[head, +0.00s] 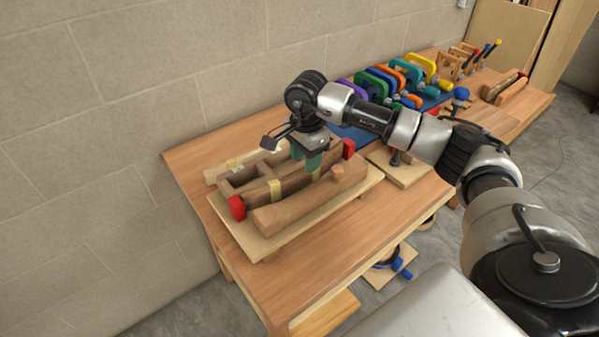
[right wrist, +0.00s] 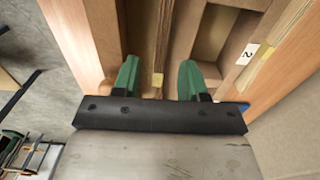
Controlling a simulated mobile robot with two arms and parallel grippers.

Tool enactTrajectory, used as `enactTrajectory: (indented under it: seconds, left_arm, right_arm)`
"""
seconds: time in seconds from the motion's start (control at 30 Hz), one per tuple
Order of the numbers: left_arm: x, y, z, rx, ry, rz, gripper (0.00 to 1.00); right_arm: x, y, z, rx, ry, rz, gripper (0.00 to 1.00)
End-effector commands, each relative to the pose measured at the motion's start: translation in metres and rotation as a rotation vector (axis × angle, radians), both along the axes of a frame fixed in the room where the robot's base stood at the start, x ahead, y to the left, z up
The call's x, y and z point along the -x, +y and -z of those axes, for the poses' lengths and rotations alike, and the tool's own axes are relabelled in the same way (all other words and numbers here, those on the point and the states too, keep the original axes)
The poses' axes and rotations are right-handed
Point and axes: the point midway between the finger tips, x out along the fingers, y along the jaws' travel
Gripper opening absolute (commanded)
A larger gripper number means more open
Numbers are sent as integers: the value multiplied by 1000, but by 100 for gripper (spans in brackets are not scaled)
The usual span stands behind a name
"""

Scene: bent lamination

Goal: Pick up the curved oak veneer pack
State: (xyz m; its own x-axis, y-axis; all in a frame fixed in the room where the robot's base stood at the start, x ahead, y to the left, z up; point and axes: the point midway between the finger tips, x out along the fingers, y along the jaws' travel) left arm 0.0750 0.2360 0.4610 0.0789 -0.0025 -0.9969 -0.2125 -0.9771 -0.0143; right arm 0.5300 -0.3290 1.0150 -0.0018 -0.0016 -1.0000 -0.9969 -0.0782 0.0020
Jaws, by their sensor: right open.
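The curved oak veneer pack (head: 290,184) is a long brown bent strip bound with yellow bands. It lies between the wooden form halves on a pale board. In the right wrist view the pack (right wrist: 165,35) shows as thin layered edges with a yellow band. My right gripper (head: 307,163) is open, its green fingers pointing down at the pack. In the right wrist view the open fingers (right wrist: 158,80) stand on either side of the pack, with gaps visible. Whether the fingertips reach below its top edge is unclear. My left gripper is not in view.
The front form half (head: 308,202) has a round knob, and red pieces (head: 237,207) sit at the ends. The back form half (head: 240,177) has open pockets. Coloured clamps (head: 385,82) stand farther along the workbench (head: 345,225). A block wall (head: 150,70) runs behind.

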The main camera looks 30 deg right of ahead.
Motion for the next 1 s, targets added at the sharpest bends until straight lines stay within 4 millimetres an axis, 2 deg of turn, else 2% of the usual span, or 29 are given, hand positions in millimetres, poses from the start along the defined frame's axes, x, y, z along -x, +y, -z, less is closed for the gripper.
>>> enactTrajectory:
  seconds: [0.03, 0.17, 0.43, 0.7, 1.0]
  left_arm:
    - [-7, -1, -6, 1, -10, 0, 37]
    - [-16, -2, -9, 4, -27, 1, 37]
    - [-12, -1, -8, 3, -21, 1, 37]
    - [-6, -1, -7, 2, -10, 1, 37]
    - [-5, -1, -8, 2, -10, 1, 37]
  right_arm:
    - [1, 0, 6, -1, 4, 0, 43]
    - [0, 0, 19, -1, 1, 1, 43]
    - [0, 0, 23, -1, -1, 0, 43]
    - [0, 0, 23, -1, -1, 0, 1]
    - [0, 0, 22, -1, -2, 0, 0]
